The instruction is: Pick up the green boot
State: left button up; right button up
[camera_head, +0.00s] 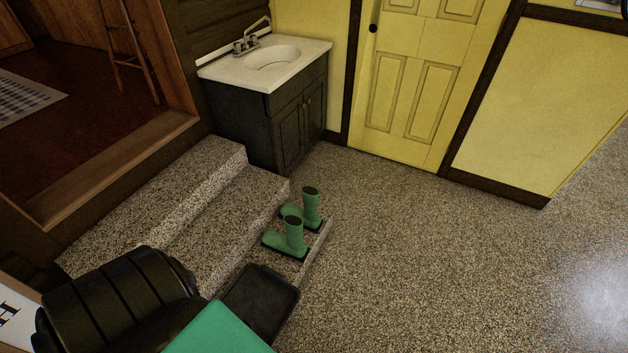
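Two green boots stand upright at the foot of the speckled stone steps, in the lower middle of the head view. The nearer green boot (291,238) has its toe pointing left and its dark opening facing up. The farther green boot (310,207) stands just behind it, a little to the right, with its toe also to the left. Neither of my grippers is in view, and nothing is seen touching the boots.
Stone steps (215,222) rise left of the boots. A dark vanity with a white sink top (308,62) stands behind them. A black ribbed object (120,300), a dark flat panel (262,298) and a green surface (218,331) fill the near left. Speckled floor (430,270) on the right is clear.

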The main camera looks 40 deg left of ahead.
aim_at(292, 245)
jog(key=i+u, duration=0.25)
jog(key=i, duration=0.25)
jog(key=i+l+u, duration=0.3)
jog(key=i, duration=0.15)
jog(key=i+l+u, duration=0.25)
jog(key=i, duration=0.2)
